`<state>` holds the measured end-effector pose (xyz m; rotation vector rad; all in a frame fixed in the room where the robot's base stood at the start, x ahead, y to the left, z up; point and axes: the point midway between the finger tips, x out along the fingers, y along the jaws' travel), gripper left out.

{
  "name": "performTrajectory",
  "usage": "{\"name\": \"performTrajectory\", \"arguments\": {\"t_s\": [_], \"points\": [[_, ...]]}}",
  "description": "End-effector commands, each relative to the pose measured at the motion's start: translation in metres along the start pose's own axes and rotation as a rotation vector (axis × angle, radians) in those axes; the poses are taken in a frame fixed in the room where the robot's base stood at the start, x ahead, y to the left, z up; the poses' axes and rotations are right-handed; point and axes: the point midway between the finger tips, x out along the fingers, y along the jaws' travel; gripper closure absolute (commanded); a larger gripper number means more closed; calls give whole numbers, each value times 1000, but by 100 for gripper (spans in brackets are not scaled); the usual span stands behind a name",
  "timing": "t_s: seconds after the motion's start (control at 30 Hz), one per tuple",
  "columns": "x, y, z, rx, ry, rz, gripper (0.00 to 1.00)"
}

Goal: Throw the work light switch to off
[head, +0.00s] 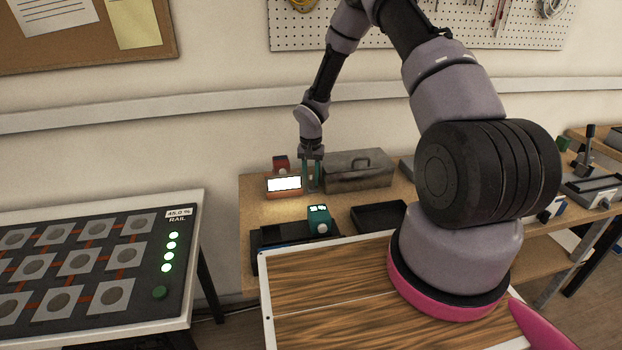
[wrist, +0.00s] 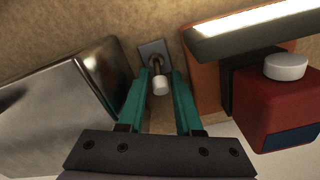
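The work light (head: 284,184) is an orange-red lamp on the bench with its white panel glowing. In the wrist view its lit bar (wrist: 262,26) is at the upper right. The switch (wrist: 160,86) is a small toggle with a white tip on a grey plate. My gripper (head: 312,174) is down beside the lamp. In the wrist view its teal fingers (wrist: 160,76) are apart, one on each side of the toggle, with gaps visible to the lever. In the head view I cannot make out the toggle clearly among the fingers.
A grey metal toolbox (head: 358,170) stands close to the right of my gripper; it fills the left of the wrist view (wrist: 62,105). A teal device (head: 319,220) and a black tray (head: 380,217) sit nearer. A panel with green lights (head: 80,262) stands left.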

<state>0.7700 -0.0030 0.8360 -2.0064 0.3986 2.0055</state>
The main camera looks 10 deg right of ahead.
Motion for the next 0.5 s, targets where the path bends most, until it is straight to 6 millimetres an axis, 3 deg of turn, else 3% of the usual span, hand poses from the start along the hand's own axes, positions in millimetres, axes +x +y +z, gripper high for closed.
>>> {"name": "performTrajectory", "arguments": {"t_s": [0.13, 0.17, 0.23, 0.5], "points": [[0, 0, 0, 0, 0, 0, 66], [0, 0, 0, 0, 0, 0, 74], [0, 0, 0, 0, 0, 0, 100], [0, 1, 1, 0, 6, -1, 100]]}}
